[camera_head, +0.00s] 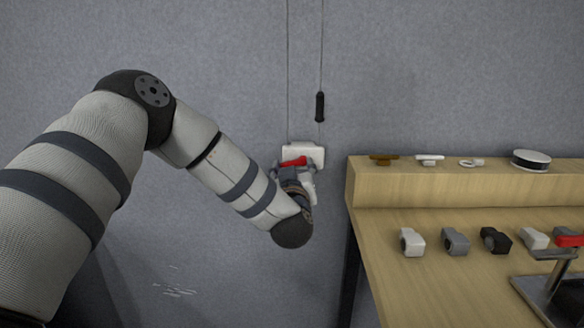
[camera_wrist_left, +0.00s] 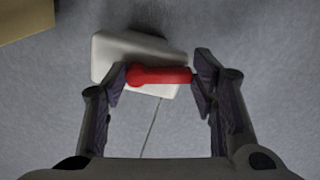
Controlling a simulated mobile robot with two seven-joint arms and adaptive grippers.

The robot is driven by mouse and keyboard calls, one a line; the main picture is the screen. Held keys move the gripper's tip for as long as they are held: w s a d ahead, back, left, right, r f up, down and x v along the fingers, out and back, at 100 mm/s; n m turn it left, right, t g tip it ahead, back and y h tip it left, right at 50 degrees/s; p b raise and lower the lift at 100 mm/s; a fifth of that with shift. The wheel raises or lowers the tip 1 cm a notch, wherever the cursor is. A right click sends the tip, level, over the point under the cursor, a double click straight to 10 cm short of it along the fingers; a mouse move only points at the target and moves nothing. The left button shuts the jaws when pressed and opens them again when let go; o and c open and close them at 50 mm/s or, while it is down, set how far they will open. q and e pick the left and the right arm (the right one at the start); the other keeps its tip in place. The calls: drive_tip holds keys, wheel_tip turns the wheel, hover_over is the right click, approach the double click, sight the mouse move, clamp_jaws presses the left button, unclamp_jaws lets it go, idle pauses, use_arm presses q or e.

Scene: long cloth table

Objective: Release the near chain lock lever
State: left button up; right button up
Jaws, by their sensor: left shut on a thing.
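The chain lock is a white block (camera_head: 303,150) on the grey wall, left of the wooden table. Its red lever (camera_head: 293,162) lies across the front of it. In the left wrist view the white block (camera_wrist_left: 135,50) sits behind the red lever (camera_wrist_left: 160,76), which lies level with a round end at the left. My left gripper (camera_wrist_left: 160,79) is shut on the red lever, with one finger at each end of it. In the head view my left gripper (camera_head: 296,168) is partly hidden by its own wrist. My right gripper is in neither view.
Two thin lines hang down the wall to the lock, the right one with a black handle (camera_head: 320,107). The wooden table (camera_head: 390,290) stands at the right with several clamp-like blocks, a metal stand (camera_head: 548,285) and a shelf of small parts.

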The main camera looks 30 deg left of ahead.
use_arm(q)
drive_tip(key=shift+r+m, duration=0.5)
drive_tip(key=shift+a+f, duration=0.1)
drive_tip(key=shift+f, duration=0.25)
drive_tip(key=o, duration=1.1)
drive_tip(key=v, duration=1.2)
drive_tip(key=shift+s, duration=0.1)
